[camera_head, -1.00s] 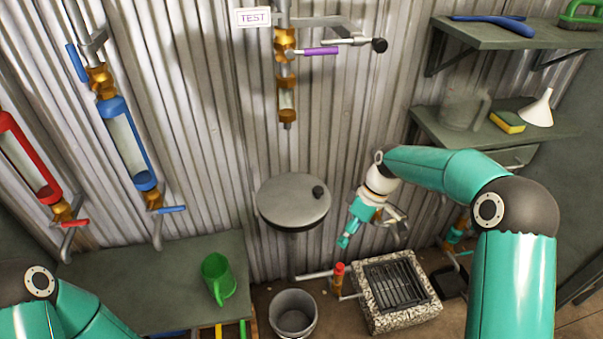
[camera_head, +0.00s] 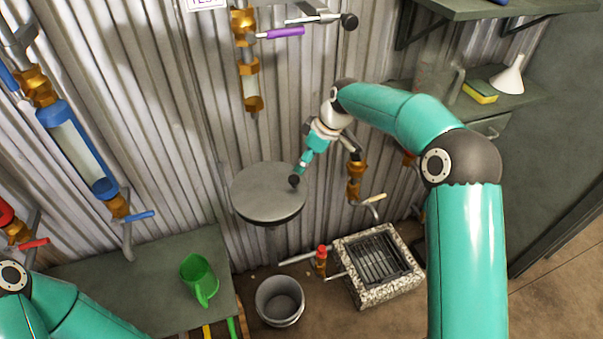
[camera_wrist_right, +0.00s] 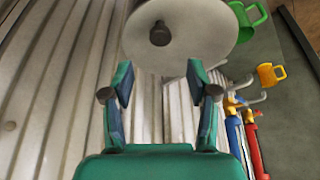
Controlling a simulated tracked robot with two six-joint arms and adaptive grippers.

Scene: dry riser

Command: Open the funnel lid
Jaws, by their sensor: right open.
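The funnel lid (camera_head: 262,198) is a round grey disc, lying flat and closed in front of the corrugated wall. Its small dark knob (camera_head: 294,181) is near the right edge of the disc. My right gripper (camera_head: 300,172) is at the lid's right edge, close to the knob and partly in front of it. In the right wrist view the lid (camera_wrist_right: 210,30) and knob (camera_wrist_right: 159,33) lie beyond my open, empty fingers (camera_wrist_right: 159,88), apart from them. Only a part of my left arm shows at the lower left; its gripper is out of view.
A purple-handled valve (camera_head: 285,33) hangs above the lid. A grey bucket (camera_head: 280,300) and a grated stone drain (camera_head: 375,262) stand below. A green jug (camera_head: 199,278) is on the bench (camera_head: 130,290) at left. Blue tube (camera_head: 80,150) is on the wall.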

